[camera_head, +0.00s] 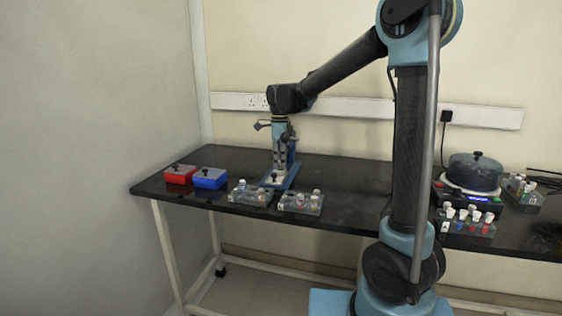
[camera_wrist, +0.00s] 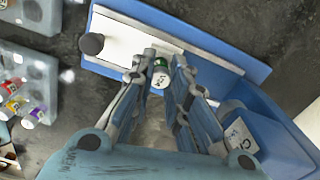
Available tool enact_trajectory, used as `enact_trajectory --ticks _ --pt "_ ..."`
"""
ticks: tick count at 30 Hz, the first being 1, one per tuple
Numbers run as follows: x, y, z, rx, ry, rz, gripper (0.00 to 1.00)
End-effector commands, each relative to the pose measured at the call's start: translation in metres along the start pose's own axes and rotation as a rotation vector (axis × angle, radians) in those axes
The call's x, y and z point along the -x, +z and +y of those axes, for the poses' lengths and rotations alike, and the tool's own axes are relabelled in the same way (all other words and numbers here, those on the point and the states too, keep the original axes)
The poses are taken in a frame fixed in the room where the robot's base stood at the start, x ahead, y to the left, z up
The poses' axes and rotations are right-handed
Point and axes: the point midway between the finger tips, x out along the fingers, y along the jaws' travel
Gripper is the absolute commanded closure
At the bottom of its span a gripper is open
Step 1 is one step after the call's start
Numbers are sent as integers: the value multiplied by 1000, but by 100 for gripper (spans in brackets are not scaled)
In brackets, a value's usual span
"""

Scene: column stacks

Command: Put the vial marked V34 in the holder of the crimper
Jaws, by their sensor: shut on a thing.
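The crimper (camera_head: 292,172) stands on the dark bench, with a blue frame and base. In the wrist view its blue base (camera_wrist: 225,62) carries a white plate (camera_wrist: 118,42) with a dark round knob (camera_wrist: 92,43). My gripper (camera_head: 281,160) is low at the crimper, over its base. In the wrist view my gripper (camera_wrist: 160,68) is shut on a small vial (camera_wrist: 159,78) with a whitish top and a green band. The mark on its top is too small to read surely. The vial's lower part and the holder under it are hidden, so I cannot tell whether they touch.
Two grey vial racks (camera_head: 250,196) (camera_head: 300,203) stand in front of the crimper. A red box (camera_head: 180,175) and a blue box (camera_head: 210,179) are to the left. A device with a dark lid (camera_head: 474,172) and more racks (camera_head: 465,222) stand at the right. Bench between is clear.

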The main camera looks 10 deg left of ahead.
Motion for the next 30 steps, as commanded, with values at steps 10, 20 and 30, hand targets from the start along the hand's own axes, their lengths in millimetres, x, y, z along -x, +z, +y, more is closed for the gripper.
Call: enact_trajectory --ticks 10,20,30 --pt "0 0 0 0 0 0 62" --pt "0 0 0 0 0 0 48" --pt "0 0 0 0 0 0 48"
